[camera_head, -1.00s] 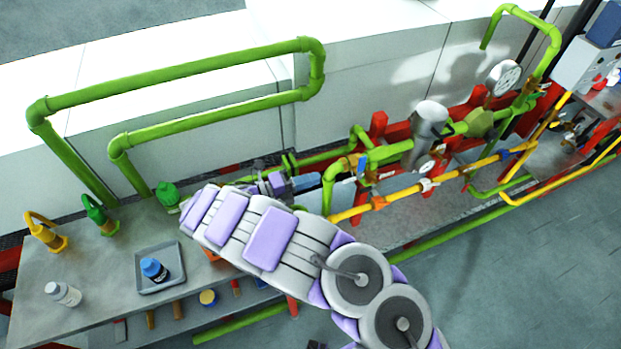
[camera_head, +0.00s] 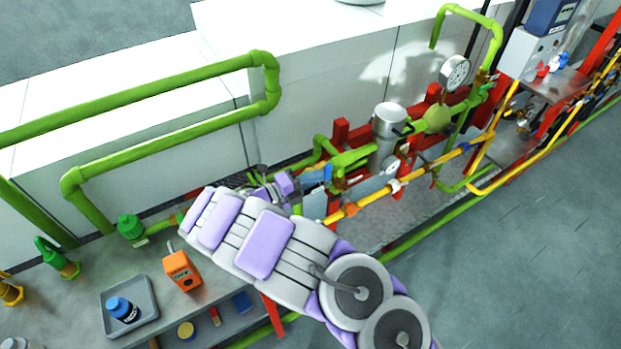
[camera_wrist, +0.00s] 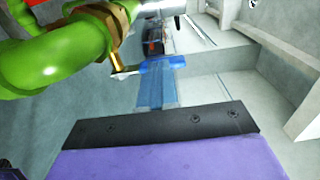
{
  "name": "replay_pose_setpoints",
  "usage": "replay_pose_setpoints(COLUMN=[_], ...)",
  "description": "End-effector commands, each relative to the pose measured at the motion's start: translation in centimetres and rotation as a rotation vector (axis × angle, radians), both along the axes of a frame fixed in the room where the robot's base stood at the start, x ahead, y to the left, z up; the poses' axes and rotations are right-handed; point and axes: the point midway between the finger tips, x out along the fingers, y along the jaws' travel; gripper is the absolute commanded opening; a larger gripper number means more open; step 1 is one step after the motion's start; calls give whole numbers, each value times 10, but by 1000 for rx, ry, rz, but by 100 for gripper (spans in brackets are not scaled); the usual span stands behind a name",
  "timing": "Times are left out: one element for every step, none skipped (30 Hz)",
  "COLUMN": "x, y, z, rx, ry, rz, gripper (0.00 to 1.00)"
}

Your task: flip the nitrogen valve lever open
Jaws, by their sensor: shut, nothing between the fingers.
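A blue-handled lever (camera_head: 328,172) sits on a brass valve (camera_head: 340,184) on the green pipe, just left of the silver canister. The lever's blue handle (camera_wrist: 165,62) also shows in the wrist view, joined by a short metal arm to a brass fitting (camera_wrist: 114,48). My gripper (camera_head: 315,177) is at the lever, its light-blue fingers shut with nothing between them. In the wrist view the fingertips (camera_wrist: 157,85) reach up to the handle and overlap it. Whether they touch it I cannot tell. I see no label on the valve.
Green pipes (camera_head: 160,140) rise at the left. A yellow pipe (camera_head: 372,201) runs in front of the valve. A silver canister (camera_head: 389,122) and a gauge (camera_head: 455,70) stand to the right. An orange device (camera_head: 181,270) and a tray (camera_head: 151,293) are on the bench. Floor at right is clear.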

Motion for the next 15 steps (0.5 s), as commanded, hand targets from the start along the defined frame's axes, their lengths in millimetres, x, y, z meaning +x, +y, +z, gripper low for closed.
replay_pose_setpoints(x=[0, 0, 0, 0, 0, 0, 0, 0, 1, 1, 1, 1, 1, 1, 1], y=[0, 0, 0, 0, 0, 0, -1, -1, -1, -1, -2, -2, -2, -3, -3], z=[0, 0, 0, 0, 1, 1, 1, 2, 3, 4, 5, 5, 5, 4, 4], rx=[0, 0, 0, 1, 2, 5, 7, 11, 15, 22, 27, 32, 36, 37, 41], ry=[0, 0, 0, 1, 2, 3, 6, 7, 11, 15, 18, 22, 24, 25, 27], rz=[0, 0, 0, 0, 0, 0, 0, 0, 0, 0, 0, -1, -1, -1, -1], gripper=[0, 0, 0, 0, 0, 0, 0, 0, 0, 0, 0, 0, 0, 0, 0])
